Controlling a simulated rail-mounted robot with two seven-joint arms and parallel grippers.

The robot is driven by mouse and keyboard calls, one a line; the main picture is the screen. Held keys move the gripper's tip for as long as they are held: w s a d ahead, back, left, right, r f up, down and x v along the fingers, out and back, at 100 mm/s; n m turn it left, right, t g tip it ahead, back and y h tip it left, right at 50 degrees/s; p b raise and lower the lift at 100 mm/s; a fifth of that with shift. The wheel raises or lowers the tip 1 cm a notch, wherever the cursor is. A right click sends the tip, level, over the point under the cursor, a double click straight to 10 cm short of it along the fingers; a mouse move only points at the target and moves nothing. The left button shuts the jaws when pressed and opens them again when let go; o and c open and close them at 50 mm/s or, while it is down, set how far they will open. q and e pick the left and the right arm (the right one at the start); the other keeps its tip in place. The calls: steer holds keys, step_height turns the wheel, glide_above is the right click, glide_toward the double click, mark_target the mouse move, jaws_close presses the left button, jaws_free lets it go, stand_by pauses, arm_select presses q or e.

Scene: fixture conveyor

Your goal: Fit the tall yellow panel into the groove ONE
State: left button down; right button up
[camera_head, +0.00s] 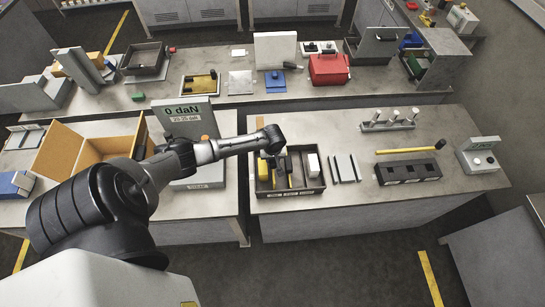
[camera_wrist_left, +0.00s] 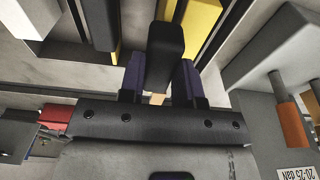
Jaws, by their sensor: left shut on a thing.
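My left gripper (camera_head: 274,154) is over the left part of a dark open tray (camera_head: 291,191). Yellow pieces (camera_head: 289,181) show in the tray, partly hidden by my gripper; I cannot tell whether the panel touches the tray. A dark block (camera_head: 407,180) with slots in its top stands to the right. Small labels on tray and block are unreadable, so groove ONE cannot be told. My right gripper is not in view.
A grey holder (camera_head: 346,168) with upright plates stands right of the tray. A yellow-handled hammer (camera_head: 408,150) lies behind the slotted block. A grey display stand (camera_head: 190,113) and an open cardboard box (camera_head: 85,150) are at the left. The table front right of the tray is clear.

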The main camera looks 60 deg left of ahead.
arm_select(q)
steer(key=shift+f, duration=0.25)
steer(key=shift+f+b, duration=0.4)
stand_by(0.6)
steer(key=shift+f, duration=0.45)
stand_by(0.3)
steer(key=shift+f+b, duration=0.25)
steer(key=shift+b, duration=0.15)
stand_by(0.4)
steer(key=c, duration=0.7)
jaws_free()
steer(key=shift+c, duration=0.2)
step_height(320, 180, up, 14)
steer(key=d, duration=0.1)
steer(key=shift+s+d+f, duration=0.15)
steer(key=shift+s+d, duration=0.1)
steer(key=shift+s, duration=0.05)
